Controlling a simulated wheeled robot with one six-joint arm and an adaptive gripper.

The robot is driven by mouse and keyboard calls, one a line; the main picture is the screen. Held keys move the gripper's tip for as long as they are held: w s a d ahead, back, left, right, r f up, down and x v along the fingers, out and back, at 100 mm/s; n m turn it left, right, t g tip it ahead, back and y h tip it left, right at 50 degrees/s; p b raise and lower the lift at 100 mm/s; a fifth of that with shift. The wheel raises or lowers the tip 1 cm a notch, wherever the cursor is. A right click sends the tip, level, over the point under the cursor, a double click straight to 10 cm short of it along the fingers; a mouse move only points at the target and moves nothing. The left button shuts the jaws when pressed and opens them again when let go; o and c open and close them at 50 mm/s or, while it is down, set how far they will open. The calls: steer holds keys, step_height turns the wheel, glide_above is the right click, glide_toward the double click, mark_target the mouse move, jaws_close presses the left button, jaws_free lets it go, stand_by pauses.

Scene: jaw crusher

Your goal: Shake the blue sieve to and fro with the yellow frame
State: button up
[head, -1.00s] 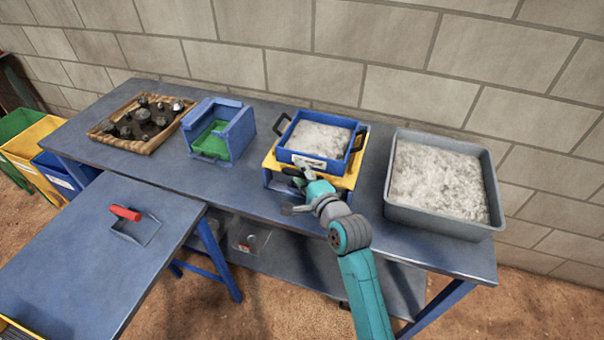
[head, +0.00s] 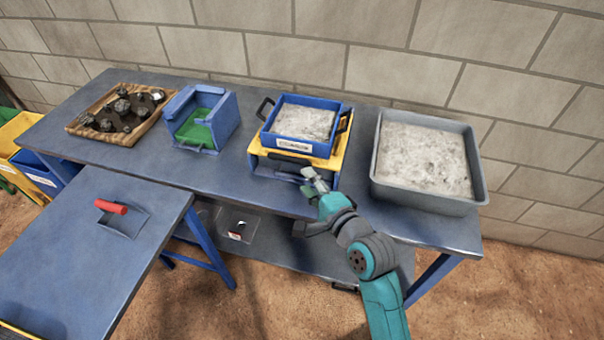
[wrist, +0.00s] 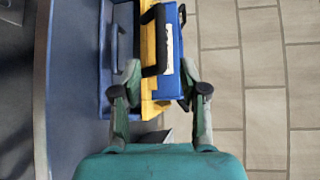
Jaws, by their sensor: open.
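The blue sieve (head: 337,106) holds pale grey powder and has a dark handle at each side. It sits on the yellow frame (head: 337,155), which rests on a blue box. My gripper (head: 312,180) is in front of the frame's lower front edge in the head view. In the wrist view its fingers are spread apart (wrist: 160,92), with the sieve (wrist: 168,85) and the yellow frame (wrist: 148,45) showing between and beyond them. I cannot tell whether either finger touches anything.
A grey tray of powder (head: 380,190) stands right of the frame. A blue box with a green inside (head: 178,115) and a wooden tray of dark stones (head: 128,138) stand left. A front table (head: 60,240) bears a red-handled scoop (head: 112,207).

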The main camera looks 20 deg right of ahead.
mark_target(288, 159)
steer(key=shift+s, duration=0.35)
steer(key=w+n+t, duration=0.1)
steer(key=w, duration=0.3)
steer(key=w+a+f+n+t, duration=0.1)
steer(key=w, duration=0.2)
steer(key=w+n+t, duration=0.1)
steer(key=w, duration=0.3)
steer(key=shift+w+a+f+y, duration=0.3)
steer(key=shift+a, duration=0.1)
stand_by(0.4)
jaws_close()
